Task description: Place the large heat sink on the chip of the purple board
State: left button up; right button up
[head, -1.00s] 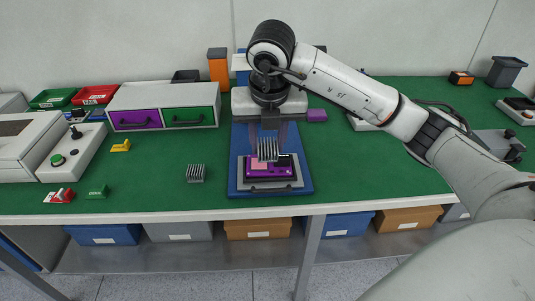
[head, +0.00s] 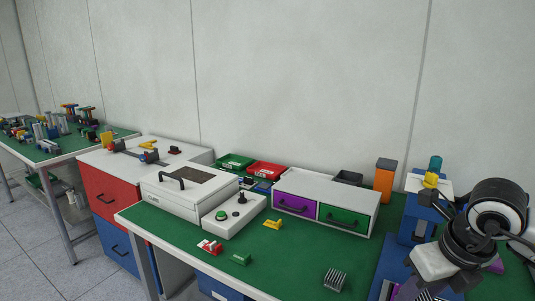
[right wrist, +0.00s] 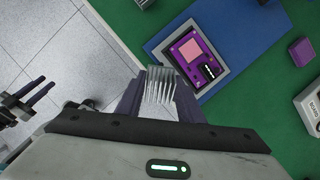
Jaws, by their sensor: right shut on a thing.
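My right gripper (right wrist: 160,92) is shut on a grey finned heat sink (right wrist: 160,84), seen in the right wrist view. The heat sink hangs in the air, apart from the purple board (right wrist: 210,65). The board lies in a grey fixture on a blue mat; its pink chip (right wrist: 190,49) is bare. A second finned heat sink (head: 335,280) stands on the green bench, and its edge shows in the right wrist view (right wrist: 143,3). My left gripper (right wrist: 32,98) shows at the left edge of the right wrist view, over the floor, with its fingers apart.
Small yellow (head: 273,224), red (head: 209,246) and green (head: 241,259) parts lie in front. A purple block (right wrist: 301,50) lies beside the blue mat.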

jog(key=s+a+f+n+g, duration=0.1)
jog(key=s+a+n+g, duration=0.2)
jog(key=n, duration=1.4)
jog(key=s+a+f+n+g, duration=0.1)
jog(key=s+a+n+g, duration=0.2)
jog(key=n, duration=1.4)
jog(key=s+a, duration=0.1)
jog(key=s, duration=0.3)
jog(key=shift+s+a+f+g+h, duration=0.15)
jog(key=shift+f+g+h, duration=0.15)
jog(key=shift+f+g, duration=0.1)
